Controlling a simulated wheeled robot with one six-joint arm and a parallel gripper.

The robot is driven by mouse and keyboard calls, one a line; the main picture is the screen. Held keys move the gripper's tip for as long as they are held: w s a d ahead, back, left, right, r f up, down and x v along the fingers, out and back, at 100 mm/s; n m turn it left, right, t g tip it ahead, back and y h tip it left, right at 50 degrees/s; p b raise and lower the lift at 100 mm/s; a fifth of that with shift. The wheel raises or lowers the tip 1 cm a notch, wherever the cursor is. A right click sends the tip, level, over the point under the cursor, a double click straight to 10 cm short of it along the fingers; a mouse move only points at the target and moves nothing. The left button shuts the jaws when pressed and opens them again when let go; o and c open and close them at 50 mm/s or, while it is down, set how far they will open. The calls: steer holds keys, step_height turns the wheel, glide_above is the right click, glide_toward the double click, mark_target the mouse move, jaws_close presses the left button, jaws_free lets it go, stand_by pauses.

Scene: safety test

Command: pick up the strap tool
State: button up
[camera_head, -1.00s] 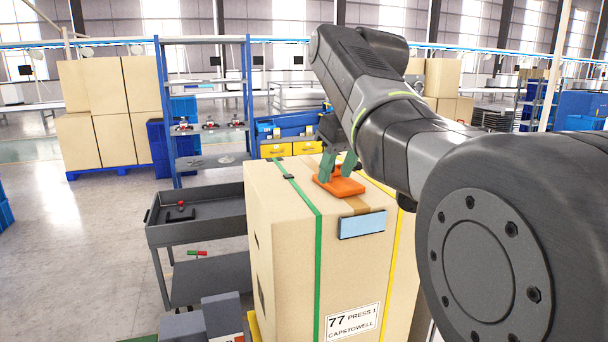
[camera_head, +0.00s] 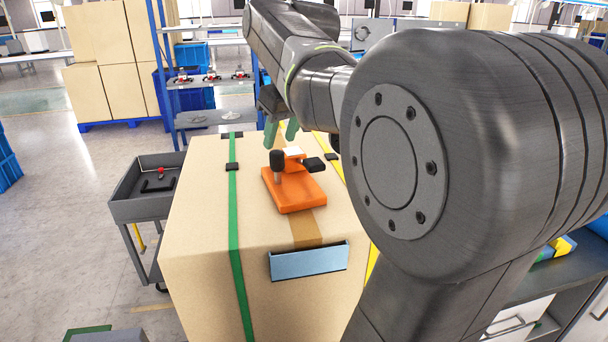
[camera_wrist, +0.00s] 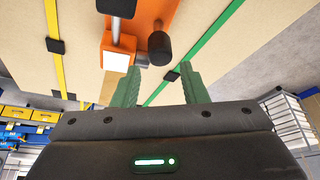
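The strap tool (camera_head: 292,190) has an orange base plate, an upright black knob, an orange arm with a white block and a black grip. It rests on top of a large cardboard box (camera_head: 205,215). My gripper (camera_head: 281,133) has green fingers and is just behind the tool in the head view. In the wrist view the fingers of my gripper (camera_wrist: 156,88) are apart with nothing between them. The strap tool (camera_wrist: 150,20) shows at the top there, beyond the fingertips and partly cut off by the frame edge. The fingers appear clear of it.
Green (camera_head: 236,240) and yellow straps with black buckles cross the box, and a blue label holder (camera_head: 308,262) is on its front. A grey cart (camera_head: 140,205) stands left. A blue shelf rack (camera_head: 212,115) and stacked cartons (camera_head: 110,60) are behind. My arm hides much of the right.

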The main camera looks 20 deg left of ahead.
mark_target(278, 152)
steer(key=shift+x, duration=1.65)
steer(key=x, duration=0.4)
steer(key=shift+d+f+p, duration=0.1)
steer(key=shift+f+p, duration=0.2)
steer(key=shift+f, duration=0.05)
jaws_close()
